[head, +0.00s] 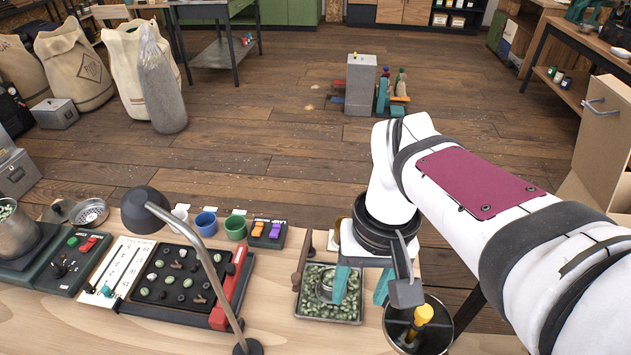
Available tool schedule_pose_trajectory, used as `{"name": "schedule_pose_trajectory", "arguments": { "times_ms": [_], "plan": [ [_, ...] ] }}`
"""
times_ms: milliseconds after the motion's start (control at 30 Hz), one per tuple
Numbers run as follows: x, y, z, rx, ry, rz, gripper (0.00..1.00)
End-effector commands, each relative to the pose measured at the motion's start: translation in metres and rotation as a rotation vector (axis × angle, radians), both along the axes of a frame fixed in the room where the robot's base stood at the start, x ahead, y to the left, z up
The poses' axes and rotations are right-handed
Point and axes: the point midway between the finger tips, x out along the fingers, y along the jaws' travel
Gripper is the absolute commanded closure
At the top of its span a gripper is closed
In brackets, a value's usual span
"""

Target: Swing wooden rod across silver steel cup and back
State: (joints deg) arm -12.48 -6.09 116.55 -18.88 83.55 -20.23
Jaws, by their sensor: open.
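A brown wooden rod (301,264) stands or leans at the left edge of a metal tray of green beans. A small silver cup (325,288) sits among the beans in this tray (329,320), partly surrounded by them. My gripper (362,286) has teal fingertips set apart, with nothing seen between them. It is over the tray's right side, to the right of the rod and the silver cup. Its height above the table is hard to tell.
A dark-lined round container (444,338) with a yellow-handled tool (422,315) stands right of the tray. A curved lamp (196,255) rises over a black sample board (150,300) at left. Blue (206,223) and green cups (236,228) stand behind the board. Bare table lies in front.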

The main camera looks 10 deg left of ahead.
Motion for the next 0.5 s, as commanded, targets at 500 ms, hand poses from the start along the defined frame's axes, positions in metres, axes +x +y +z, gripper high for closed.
{"name": "schedule_pose_trajectory", "arguments": {
  "times_ms": [500],
  "plan": [
    [0.119, 0.116, -0.054, -0.069, -0.053, 0.672, 0.43]
  ]
}}
